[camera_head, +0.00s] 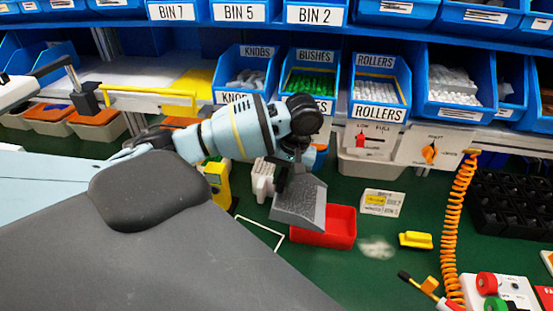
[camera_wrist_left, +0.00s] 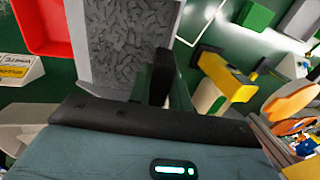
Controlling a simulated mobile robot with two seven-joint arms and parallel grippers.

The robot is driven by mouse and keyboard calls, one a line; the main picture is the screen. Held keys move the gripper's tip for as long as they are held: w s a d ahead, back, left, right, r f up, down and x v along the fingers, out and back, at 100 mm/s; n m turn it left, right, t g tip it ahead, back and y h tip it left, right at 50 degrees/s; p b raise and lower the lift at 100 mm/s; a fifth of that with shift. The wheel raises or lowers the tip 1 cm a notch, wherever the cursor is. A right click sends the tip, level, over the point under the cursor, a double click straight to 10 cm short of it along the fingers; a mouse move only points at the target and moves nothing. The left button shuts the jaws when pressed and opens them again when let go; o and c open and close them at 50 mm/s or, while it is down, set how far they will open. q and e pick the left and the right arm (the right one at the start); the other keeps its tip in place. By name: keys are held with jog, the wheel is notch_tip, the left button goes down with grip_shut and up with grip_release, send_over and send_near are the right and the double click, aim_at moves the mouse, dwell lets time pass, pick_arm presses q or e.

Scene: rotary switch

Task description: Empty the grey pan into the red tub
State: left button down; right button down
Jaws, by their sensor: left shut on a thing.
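The grey pan (camera_head: 303,202) hangs from my left gripper (camera_head: 290,168), over the left part of the red tub (camera_head: 338,230). The gripper is shut on the pan at its near edge or handle; the exact hold is partly hidden. In the left wrist view the pan (camera_wrist_left: 92,45) shows a light rim and many small grey pieces inside. The red tub (camera_wrist_left: 40,25) lies beside and beyond it there. The pan looks tilted in the head view. The part of the tub's inside that shows looks bare red; the rest is hidden behind the pan.
A whitish patch (camera_head: 377,248) and a yellow block (camera_head: 415,240) lie right of the tub on the green bench. A label card (camera_head: 382,203) stands behind them. An orange coiled cord (camera_head: 458,220) hangs further right. A yellow device (camera_head: 218,180) stands left. Blue bins line the back.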

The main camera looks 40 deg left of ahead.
pick_arm(q)
jog(key=shift+w+d+r+g+y, duration=0.2)
jog(key=shift+w+d+g+y, duration=0.2)
jog(key=shift+d+y, duration=0.2)
jog(key=shift+w+d+r+g+y, duration=0.15)
jog(key=shift+w+d+g+y, duration=0.25)
jog(key=shift+d+y, duration=0.2)
jog(key=shift+w+d+r+y, duration=0.25)
jog(key=shift+d+r+y, duration=0.15)
jog(key=shift+d, duration=0.05)
jog(key=shift+d+g, duration=0.1)
jog(key=shift+g, duration=0.2)
dwell(0.3)
jog(key=shift+w+d+r+y, duration=0.3)
jog(key=shift+w+d+y, duration=0.05)
jog(key=shift+d+y, duration=0.15)
dwell(0.3)
jog(key=shift+w+d+r+g+y, duration=0.3)
jog(key=shift+d+g+y, duration=0.1)
jog(key=shift+d+g, duration=0.1)
